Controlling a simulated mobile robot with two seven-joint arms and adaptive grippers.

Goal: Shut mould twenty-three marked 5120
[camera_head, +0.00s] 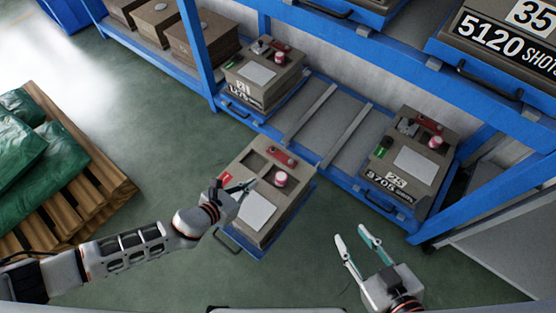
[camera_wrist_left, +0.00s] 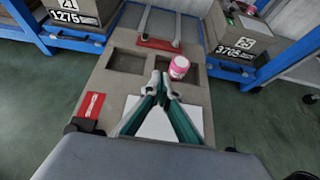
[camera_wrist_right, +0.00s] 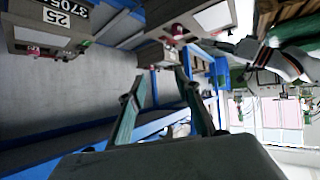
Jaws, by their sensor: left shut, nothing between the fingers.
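A grey-brown mould (camera_head: 235,174) sits on a blue drawer (camera_head: 291,217) pulled out from the lower rack. Its top has recesses, a red bar, a pale sheet and a pink-and-white jar (camera_wrist_left: 179,68); no number plate of its own shows. My left gripper (camera_head: 249,187) is shut and empty above this mould; in the left wrist view its fingertips (camera_wrist_left: 160,78) meet just below the jar. A mould at the upper right (camera_head: 455,57) bears 5120 SHOTS and a plate that seems to read 35. My right gripper (camera_head: 356,236) is open and empty, right of the pulled-out drawer.
On the lower rack (camera_head: 325,158), mould 21 (camera_head: 285,79) stands at left and mould 25, marked 3705, (camera_head: 436,165) at right, with an empty bay between. A pallet (camera_head: 104,188) with green sacks stands at left. Open floor lies in front.

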